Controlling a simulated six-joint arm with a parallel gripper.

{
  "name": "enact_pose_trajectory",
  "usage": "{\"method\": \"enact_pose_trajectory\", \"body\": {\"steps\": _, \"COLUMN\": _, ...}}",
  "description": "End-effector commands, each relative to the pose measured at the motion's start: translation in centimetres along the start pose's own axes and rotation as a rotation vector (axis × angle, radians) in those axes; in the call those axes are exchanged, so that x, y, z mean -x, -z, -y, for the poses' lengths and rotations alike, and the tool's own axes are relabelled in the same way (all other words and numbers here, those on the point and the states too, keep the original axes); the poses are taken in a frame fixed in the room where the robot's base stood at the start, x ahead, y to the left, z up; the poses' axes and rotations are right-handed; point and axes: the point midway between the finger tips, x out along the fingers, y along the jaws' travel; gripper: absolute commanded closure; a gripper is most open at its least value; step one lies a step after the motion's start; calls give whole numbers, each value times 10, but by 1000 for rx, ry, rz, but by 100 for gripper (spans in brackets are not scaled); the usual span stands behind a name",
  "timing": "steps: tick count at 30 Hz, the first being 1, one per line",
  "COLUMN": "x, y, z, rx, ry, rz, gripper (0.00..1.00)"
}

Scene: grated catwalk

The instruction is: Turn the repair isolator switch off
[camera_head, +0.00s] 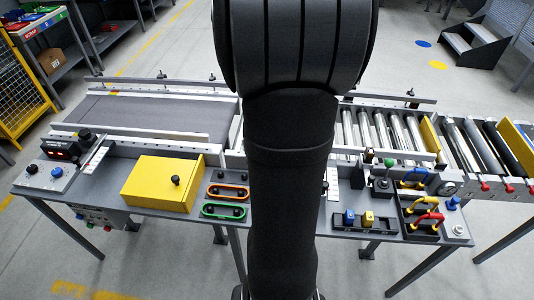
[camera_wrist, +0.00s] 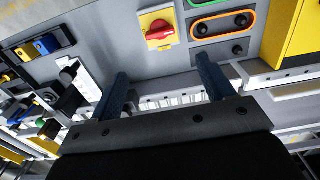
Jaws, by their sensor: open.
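The isolator switch (camera_wrist: 161,32) shows in the wrist view as a red rotary handle on a yellow plate, at the top centre. Its handle lies roughly crosswise in that picture, and I cannot read any marking on it. My gripper (camera_wrist: 162,69) is open and empty, its two dark blue fingers wide apart. The fingertips are below the switch in the picture and apart from it. In the head view my arm hides the switch and the gripper.
Beside the switch are two oval-framed button pairs, orange (camera_head: 228,191) and green (camera_head: 223,211), and a yellow box (camera_head: 161,183). A conveyor (camera_head: 150,113) runs behind.

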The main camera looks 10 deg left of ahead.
Motion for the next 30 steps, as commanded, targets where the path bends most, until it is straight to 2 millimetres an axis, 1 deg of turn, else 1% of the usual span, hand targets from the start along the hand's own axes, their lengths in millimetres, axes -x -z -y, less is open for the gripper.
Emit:
{"method": "enact_pose_trajectory", "body": {"steps": 1, "x": 9, "y": 1, "z": 0, "rx": 0, "ry": 1, "rz": -5, "gripper": 25}}
{"method": "enact_pose_trajectory", "body": {"steps": 3, "x": 19, "y": 0, "z": 0, "rx": 0, "ry": 1, "rz": -4, "gripper": 25}}
{"method": "enact_pose_trajectory", "body": {"steps": 6, "x": 30, "y": 0, "z": 0, "rx": 0, "ry": 0, "rz": -2, "gripper": 25}}
{"method": "enact_pose_trajectory", "body": {"steps": 9, "x": 36, "y": 0, "z": 0, "rx": 0, "ry": 0, "rz": -1, "gripper": 25}}
{"method": "enact_pose_trajectory", "body": {"steps": 25, "x": 37, "y": 0, "z": 0, "rx": 0, "ry": 0, "rz": 1, "gripper": 25}}
{"method": "enact_pose_trajectory", "body": {"steps": 30, "x": 30, "y": 0, "z": 0, "rx": 0, "ry": 0, "rz": 3, "gripper": 25}}
